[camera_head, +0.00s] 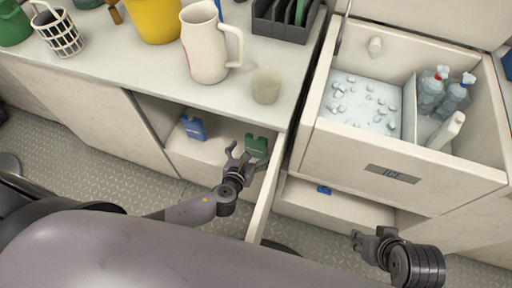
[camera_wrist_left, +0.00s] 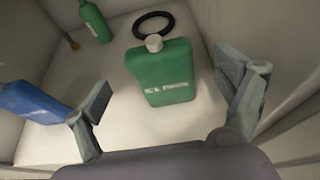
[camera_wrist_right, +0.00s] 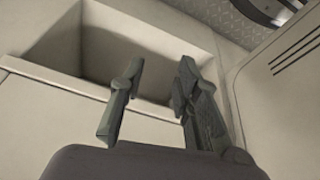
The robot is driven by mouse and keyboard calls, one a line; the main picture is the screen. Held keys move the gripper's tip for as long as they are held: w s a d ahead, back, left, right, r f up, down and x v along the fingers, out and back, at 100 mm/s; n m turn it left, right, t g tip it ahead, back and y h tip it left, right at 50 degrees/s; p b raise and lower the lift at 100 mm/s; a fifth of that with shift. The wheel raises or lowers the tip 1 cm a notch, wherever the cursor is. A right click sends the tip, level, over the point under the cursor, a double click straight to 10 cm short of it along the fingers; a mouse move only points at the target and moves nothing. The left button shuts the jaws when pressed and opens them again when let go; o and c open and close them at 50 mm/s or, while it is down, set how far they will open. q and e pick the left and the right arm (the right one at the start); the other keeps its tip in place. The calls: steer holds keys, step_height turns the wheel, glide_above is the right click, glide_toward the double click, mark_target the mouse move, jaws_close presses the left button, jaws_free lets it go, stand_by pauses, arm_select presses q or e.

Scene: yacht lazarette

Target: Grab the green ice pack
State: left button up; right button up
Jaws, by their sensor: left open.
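The green ice pack (camera_head: 256,146), a flat block with a pale cap, stands in the open compartment under the counter. In the left wrist view the green ice pack (camera_wrist_left: 165,75) shows large, with white lettering, between the spread fingers. My left gripper (camera_head: 243,154) is open just in front of it and not closed on it; whether a finger touches it I cannot tell. My right gripper (camera_head: 356,240) is away at the lower right, in front of the lower drawer. In the right wrist view its fingers (camera_wrist_right: 161,68) are apart with nothing between them.
A blue ice pack (camera_head: 193,127) stands left of the green one. The left wrist view also shows a smaller green container (camera_wrist_left: 95,20) and a black ring (camera_wrist_left: 153,24) behind. A jug (camera_head: 205,45) and cup (camera_head: 266,86) stand on the counter above. An ice box (camera_head: 400,170) is at right.

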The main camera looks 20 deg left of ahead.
mark_target(254, 143)
arm_select(q)
steer(key=x, duration=0.2)
steer(key=shift+w+f+b, duration=0.2)
steer(key=shift+f+b, duration=0.05)
steer(key=shift+b, duration=0.15)
steer(key=shift+w+f, duration=0.1)
steer(key=shift+w, duration=0.15)
arm_select(e)
steer(key=w+a+r+t+y, duration=0.1)
steer(key=w+a+r+t, duration=0.1)
steer(key=w, duration=0.4)
steer(key=shift+t, duration=0.6)
arm_select(q)
steer(key=shift+c, duration=0.2)
steer(key=c, duration=1.4)
steer(key=shift+c, duration=0.2)
arm_select(e)
steer(key=shift+d, duration=0.1)
steer(key=shift+s+f, duration=0.1)
steer(key=shift+s, duration=0.05)
